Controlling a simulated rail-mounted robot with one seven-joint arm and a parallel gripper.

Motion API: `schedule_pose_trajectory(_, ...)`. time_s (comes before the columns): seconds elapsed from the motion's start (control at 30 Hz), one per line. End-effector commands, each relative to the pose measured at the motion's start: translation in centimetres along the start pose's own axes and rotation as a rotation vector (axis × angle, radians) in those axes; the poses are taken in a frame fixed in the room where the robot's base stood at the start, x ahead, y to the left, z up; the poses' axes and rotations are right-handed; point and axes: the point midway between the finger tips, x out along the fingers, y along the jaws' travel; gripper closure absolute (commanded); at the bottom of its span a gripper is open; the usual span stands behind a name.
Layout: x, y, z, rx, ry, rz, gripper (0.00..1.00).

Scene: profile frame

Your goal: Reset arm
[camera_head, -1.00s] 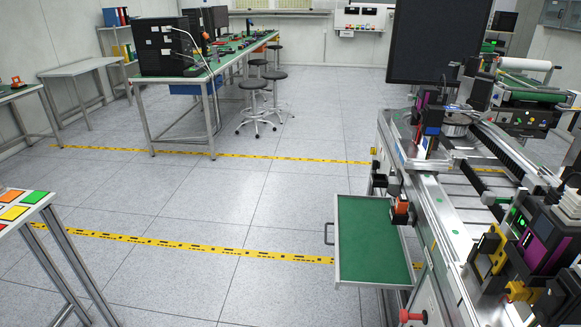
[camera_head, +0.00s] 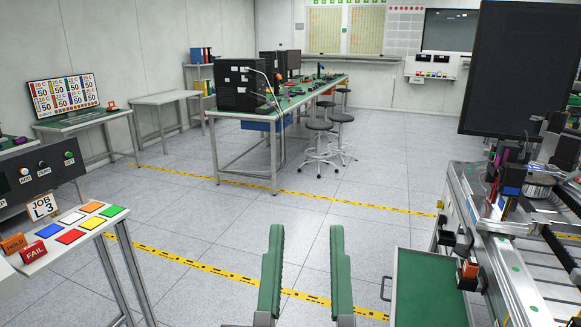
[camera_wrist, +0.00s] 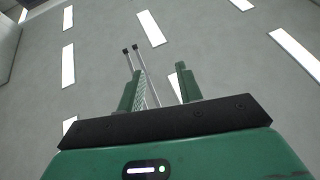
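My gripper (camera_head: 306,268) shows at the bottom middle of the head view, with two green fingers pointing up and a clear gap between them. It is open, and nothing shows between the fingers. In the wrist view the gripper (camera_wrist: 160,88) also stands open, against a grey ceiling with bright light strips. Two thin dark-tipped rods (camera_wrist: 142,72) show beyond the fingers there; I cannot tell what they are.
A green-topped drawer (camera_head: 428,290) juts from the machine bench (camera_head: 510,255) just right of my gripper. A stand with coloured tiles (camera_head: 75,232) is at left. A workbench (camera_head: 240,112) with stools (camera_head: 322,140) stands behind. The middle floor is open.

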Motion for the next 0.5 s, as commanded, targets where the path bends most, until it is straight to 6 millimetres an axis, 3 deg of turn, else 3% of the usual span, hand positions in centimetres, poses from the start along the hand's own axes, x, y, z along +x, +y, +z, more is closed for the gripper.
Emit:
schedule_pose_trajectory(0.03, -1.7, -0.7, -3.9, 0.068, 0.099, -0.038, 0.65)
schedule_pose_trajectory(0.07, -1.6, -0.9, -6.6, 0.098, 0.135, -0.055, 0.65)
schedule_pose_trajectory(0.1, 0.8, -0.7, -9.5, 0.090, 0.117, -0.050, 0.65)
schedule_pose_trajectory(0.5, 10.8, -0.1, -27.2, 0.093, 0.106, -0.056, 0.65)
